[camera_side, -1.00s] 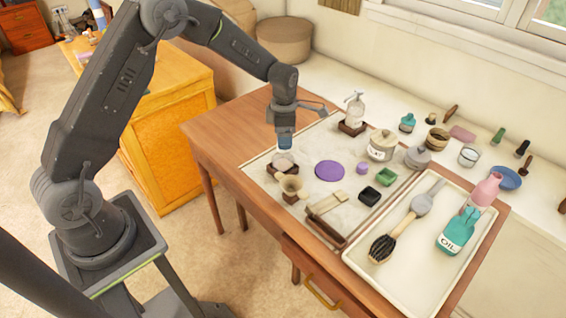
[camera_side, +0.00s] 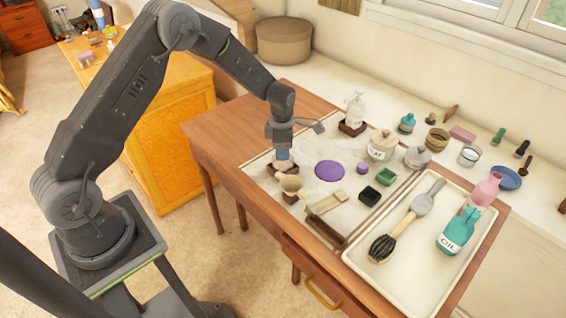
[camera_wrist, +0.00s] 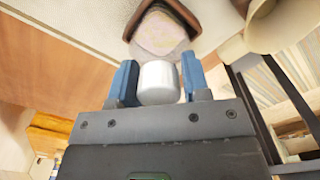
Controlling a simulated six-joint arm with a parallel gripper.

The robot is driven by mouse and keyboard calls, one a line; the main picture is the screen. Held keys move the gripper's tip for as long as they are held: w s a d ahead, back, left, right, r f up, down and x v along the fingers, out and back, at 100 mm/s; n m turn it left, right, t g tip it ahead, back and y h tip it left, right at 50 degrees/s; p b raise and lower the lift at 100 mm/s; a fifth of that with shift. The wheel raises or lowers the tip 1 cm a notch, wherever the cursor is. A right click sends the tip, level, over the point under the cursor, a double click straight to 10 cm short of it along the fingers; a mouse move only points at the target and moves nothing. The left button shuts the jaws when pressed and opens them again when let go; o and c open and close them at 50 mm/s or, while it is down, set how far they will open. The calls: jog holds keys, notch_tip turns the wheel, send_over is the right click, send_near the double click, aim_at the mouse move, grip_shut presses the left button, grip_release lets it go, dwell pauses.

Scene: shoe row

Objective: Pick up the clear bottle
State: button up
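In the side view my gripper (camera_side: 281,154) is low over a small brown block (camera_side: 272,170) at the left of the pale mat. A pale rounded thing stands on the block and is mostly hidden by my gripper. In the wrist view a white cylindrical cap (camera_wrist: 158,83) is between my two blue fingers, with a finger close on each side. Past the cap a pale, pinkish see-through body (camera_wrist: 160,34) shows within the brown block's rim; it looks like the clear bottle. My fingers look open, with no clear grip on the cap. A whitish pump bottle (camera_side: 354,110) stands on another brown block.
A cream funnel-like cup (camera_side: 291,185) is close beside my gripper. A purple disc (camera_side: 329,171) lies to the right. Jars (camera_side: 381,146) stand farther back. The table's left end is bare.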

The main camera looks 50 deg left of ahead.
grip_shut()
jog(key=shift+s, duration=0.1)
dwell(0.4)
